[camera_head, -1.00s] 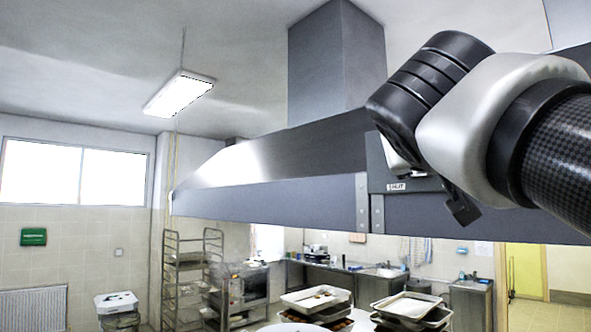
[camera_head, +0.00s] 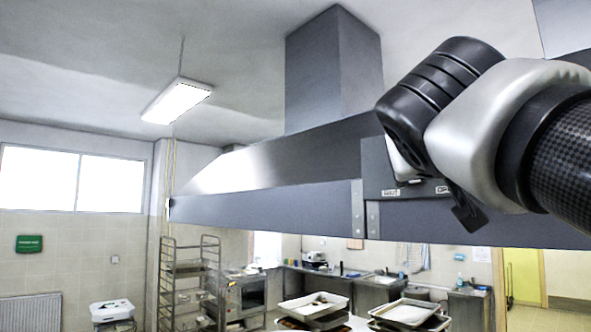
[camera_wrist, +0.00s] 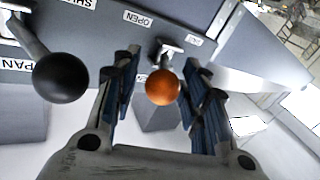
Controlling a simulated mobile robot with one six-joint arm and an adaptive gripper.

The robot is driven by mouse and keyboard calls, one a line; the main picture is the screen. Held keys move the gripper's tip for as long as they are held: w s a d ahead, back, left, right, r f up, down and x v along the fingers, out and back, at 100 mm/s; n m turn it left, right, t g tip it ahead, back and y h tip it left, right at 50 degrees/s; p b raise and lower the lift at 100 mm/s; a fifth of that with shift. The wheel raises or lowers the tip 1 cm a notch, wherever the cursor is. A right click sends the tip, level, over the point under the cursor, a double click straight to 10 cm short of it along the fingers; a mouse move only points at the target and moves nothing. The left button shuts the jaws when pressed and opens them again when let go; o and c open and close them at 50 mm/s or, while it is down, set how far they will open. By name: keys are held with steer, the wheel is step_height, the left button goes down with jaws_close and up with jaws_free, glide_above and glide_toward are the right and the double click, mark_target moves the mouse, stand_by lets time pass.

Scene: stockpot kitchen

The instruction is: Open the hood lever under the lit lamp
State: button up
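In the wrist view a lever with an orange ball knob (camera_wrist: 162,88) hangs from the hood panel between the two fingers of my gripper (camera_wrist: 162,65). The fingers are spread, with a gap on each side of the knob. A second lever with a black ball knob (camera_wrist: 60,78) stands to the left, outside the fingers. An OPEN label (camera_wrist: 137,18) is on the panel above. In the head view my gripper (camera_head: 466,214) is in front of the hood (camera_head: 270,205), and the arm hides the levers. No indicator lamp on the hood can be made out.
The head view shows a SHUT label (camera_head: 391,193) on the hood's front panel. Below are stacked trays (camera_head: 314,306), a rack (camera_head: 186,270) and a far counter. A ceiling light (camera_head: 177,100) is at the left. Open air lies left of my arm.

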steer(key=shift+o, duration=0.6)
steer(key=shift+w, duration=0.2)
steer(key=v, duration=0.7)
steer(key=shift+s, duration=0.25)
steer(key=shift+a, duration=0.15)
steer(key=shift+f, duration=0.1)
